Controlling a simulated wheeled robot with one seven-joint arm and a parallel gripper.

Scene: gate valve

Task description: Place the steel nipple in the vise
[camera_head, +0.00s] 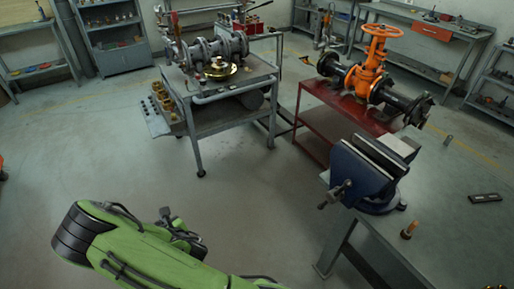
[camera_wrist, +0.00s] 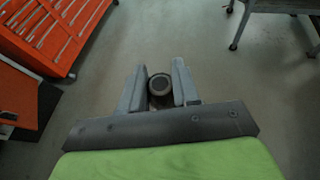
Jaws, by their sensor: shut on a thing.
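The steel nipple (camera_wrist: 160,85) is a short dark grey cylinder, seen end-on in the wrist view between the two fingers of my gripper (camera_wrist: 159,88). The fingers are shut on its sides and hold it above the bare floor. The blue vise (camera_head: 366,172) is mounted on the grey workbench at the right in the head view. Nothing visible sits between its jaws, though the gap is hard to see. My green arm is at the bottom left of the head view, well apart from the vise; the nipple cannot be made out there.
A brass-coloured piece (camera_head: 409,229) and a dark flat block (camera_head: 485,198) lie on the workbench (camera_head: 450,245). An orange gate valve (camera_head: 370,68) stands on a red table behind the vise. A grey cart (camera_head: 225,105) holds pipe parts. An orange tool drawer (camera_wrist: 55,30) is near the wrist. Floor between is clear.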

